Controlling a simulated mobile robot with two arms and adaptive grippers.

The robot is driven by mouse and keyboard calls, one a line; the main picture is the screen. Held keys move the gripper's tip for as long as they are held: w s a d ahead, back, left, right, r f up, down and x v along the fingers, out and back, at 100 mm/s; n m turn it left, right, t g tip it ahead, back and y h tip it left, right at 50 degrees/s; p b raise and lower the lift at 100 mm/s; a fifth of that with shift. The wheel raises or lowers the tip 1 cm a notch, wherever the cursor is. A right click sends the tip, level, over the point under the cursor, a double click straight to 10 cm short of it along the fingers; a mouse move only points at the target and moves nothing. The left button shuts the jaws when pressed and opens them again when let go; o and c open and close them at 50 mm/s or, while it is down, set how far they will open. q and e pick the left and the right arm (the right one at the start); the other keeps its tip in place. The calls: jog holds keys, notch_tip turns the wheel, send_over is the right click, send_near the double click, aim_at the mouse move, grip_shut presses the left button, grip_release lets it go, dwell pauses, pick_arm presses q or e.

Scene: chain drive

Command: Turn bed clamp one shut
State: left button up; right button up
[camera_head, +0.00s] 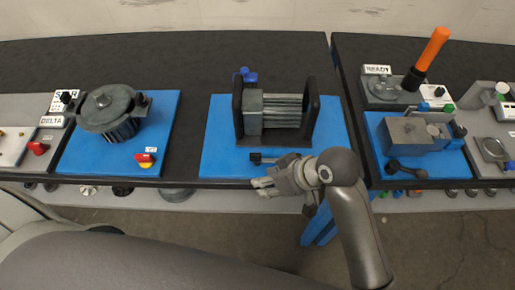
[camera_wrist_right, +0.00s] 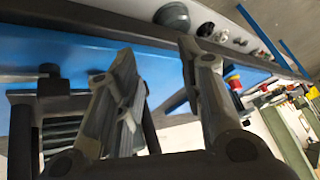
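A black clamp handle (camera_head: 262,158) lies at the front edge of the middle blue plate (camera_head: 222,135); I take it for bed clamp one, though no label shows. It points sideways, with its knob at the left. My right gripper (camera_head: 262,187) is just in front of and below this handle, apart from it as far as I can see. In the right wrist view the two fingers (camera_wrist_right: 160,75) are spread with nothing between them. A dark knob (camera_wrist_right: 49,72) shows there left of the fingers, beside the blue plate. My left gripper is out of view.
A black frame with grey ribbed rollers (camera_head: 282,108) stands on the middle plate, with blue knobs (camera_head: 247,76) behind it. A motor (camera_head: 110,110) stands on the left plate. A grey block with a black lever (camera_head: 405,170) sits at right. A gap separates the two tables.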

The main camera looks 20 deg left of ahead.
jog(key=w+a+r+n+g+h, duration=0.2)
jog(key=a+r+n, duration=0.2)
jog(key=a+n, duration=0.4)
notch_tip(320, 180, up, 3)
jog(key=n+h, duration=0.2)
jog(key=h, duration=0.3)
send_over(256, 154)
notch_tip(256, 154, down, 10)
jog(key=shift+r+p, duration=0.15)
jog(key=shift+p, duration=1.1)
jog(key=shift+c, duration=0.4)
grip_shut()
